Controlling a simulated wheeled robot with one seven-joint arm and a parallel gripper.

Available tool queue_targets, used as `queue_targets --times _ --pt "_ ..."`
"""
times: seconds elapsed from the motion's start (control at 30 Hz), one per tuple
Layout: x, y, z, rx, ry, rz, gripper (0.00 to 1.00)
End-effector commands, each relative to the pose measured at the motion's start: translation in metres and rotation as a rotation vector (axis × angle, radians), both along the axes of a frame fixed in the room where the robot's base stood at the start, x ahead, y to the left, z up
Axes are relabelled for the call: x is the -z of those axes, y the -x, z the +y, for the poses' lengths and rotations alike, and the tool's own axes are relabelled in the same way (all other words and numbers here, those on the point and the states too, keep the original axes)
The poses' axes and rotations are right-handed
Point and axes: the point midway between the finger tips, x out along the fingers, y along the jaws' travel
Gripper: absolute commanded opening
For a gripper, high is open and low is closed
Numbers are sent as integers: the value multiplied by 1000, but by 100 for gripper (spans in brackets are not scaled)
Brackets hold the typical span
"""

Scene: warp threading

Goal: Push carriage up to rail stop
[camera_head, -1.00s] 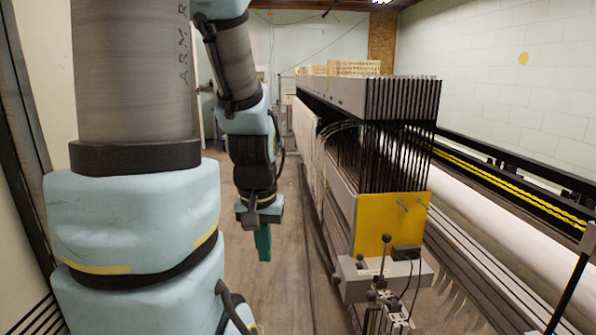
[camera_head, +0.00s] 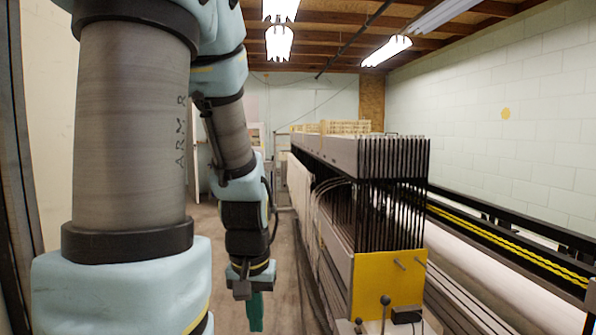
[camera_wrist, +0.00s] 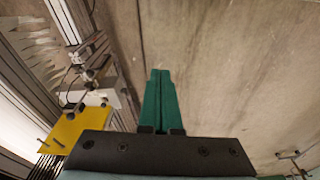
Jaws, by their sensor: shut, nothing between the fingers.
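My gripper (camera_head: 256,313) hangs fingers-down over the floor, left of the long machine. In the wrist view its two green fingers (camera_wrist: 160,78) are together with nothing between them. The machine's near end carries a yellow plate (camera_head: 388,287), with a grey block and black-knobbed levers (camera_head: 385,308) below it, partly cut off by the picture's bottom edge. The yellow plate (camera_wrist: 67,129) and grey block (camera_wrist: 100,98) show at left in the wrist view, apart from the fingers. I cannot tell which part is the carriage, and I cannot make out a rail stop.
A row of dark upright frames (camera_head: 392,205) stands behind the yellow plate. A long white roller (camera_head: 490,275) and a yellow chain (camera_head: 510,240) run along the right. The concrete floor (camera_wrist: 230,60) around my fingers is clear.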

Motion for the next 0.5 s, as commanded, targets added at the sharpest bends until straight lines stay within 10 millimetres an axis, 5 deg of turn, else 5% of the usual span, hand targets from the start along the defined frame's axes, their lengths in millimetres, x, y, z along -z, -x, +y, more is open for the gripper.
queue_targets --times 0.5 --pt "0 0 0 0 0 0 4"
